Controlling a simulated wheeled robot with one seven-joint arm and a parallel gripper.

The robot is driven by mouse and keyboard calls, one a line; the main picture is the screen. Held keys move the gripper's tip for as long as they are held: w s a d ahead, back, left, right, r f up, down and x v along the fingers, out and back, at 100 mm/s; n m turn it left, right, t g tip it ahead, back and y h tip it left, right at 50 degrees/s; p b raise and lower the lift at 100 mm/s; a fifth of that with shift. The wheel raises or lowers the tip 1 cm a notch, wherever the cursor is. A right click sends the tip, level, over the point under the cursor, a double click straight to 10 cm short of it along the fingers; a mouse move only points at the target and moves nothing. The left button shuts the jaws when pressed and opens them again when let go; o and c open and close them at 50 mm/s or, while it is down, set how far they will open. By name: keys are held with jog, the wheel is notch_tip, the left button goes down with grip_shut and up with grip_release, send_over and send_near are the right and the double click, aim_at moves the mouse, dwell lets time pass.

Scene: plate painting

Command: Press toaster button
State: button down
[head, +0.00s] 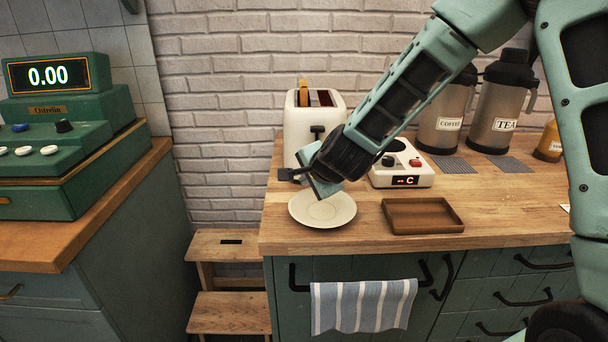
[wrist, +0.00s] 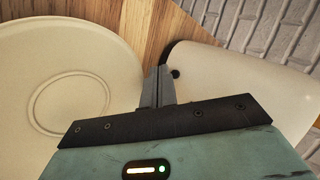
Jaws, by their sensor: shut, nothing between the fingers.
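The cream toaster (head: 303,122) stands on the wooden counter against the brick wall. Bread shows in its top slot, and a black lever (head: 317,131) is on its front. My gripper (head: 290,175) is shut and empty, low at the toaster's front left, just above the far edge of the plate. In the wrist view my gripper's fingers (wrist: 158,87) are together, beside the toaster's cream body (wrist: 225,80). A small dark round button (wrist: 175,73) shows on the toaster near the fingertips. I cannot tell whether they touch it. My wrist hides part of the toaster's lower front.
A cream plate (head: 335,212) lies in front of the toaster. A small white device with a red display (head: 405,181) and a brown tray (head: 425,228) are to the right. Coffee (head: 443,115) and tea (head: 503,110) flasks stand behind. A green cash register (head: 65,150) is left, across a gap.

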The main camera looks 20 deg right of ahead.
jog(key=shift+s+a+b, duration=0.15)
jog(key=shift+s+a, duration=0.1)
jog(key=shift+s, duration=0.55)
jog(key=shift+s+a+b, duration=0.1)
jog(key=shift+s+a, duration=0.15)
jog(key=shift+s, duration=0.5)
jog(key=shift+s+a+b, duration=0.15)
jog(key=shift+s+a, duration=0.1)
jog(key=shift+s, duration=0.55)
jog(key=s+a+n, duration=0.1)
jog(key=a, duration=0.1)
jog(key=s+a+r+n+g+y, duration=0.1)
jog(key=s+n, duration=0.1)
jog(key=s+a+n+y+p, duration=0.1)
jog(key=a, duration=0.1)
jog(key=shift+s+a+r, duration=0.15)
jog(key=shift+a+r, duration=0.1)
jog(key=shift+a, duration=0.1)
jog(key=s+a+r+n+g+y+p, duration=0.1)
jog(key=s+a+r+n+g, duration=0.1)
jog(key=s+a+n+g, duration=0.45)
jog(key=s+d+r+n+g+h+p, duration=0.1)
jog(key=s+d+n, duration=0.2)
jog(key=s+n, duration=0.3)
jog(key=s+d+r+n+g+h+p, duration=0.1)
jog(key=s+n, duration=0.4)
jog(key=s, duration=0.9)
jog(key=shift+s+d+r+n+h, duration=0.25)
jog(key=shift+d+r+n+h, duration=0.25)
jog(key=shift+d, duration=0.55)
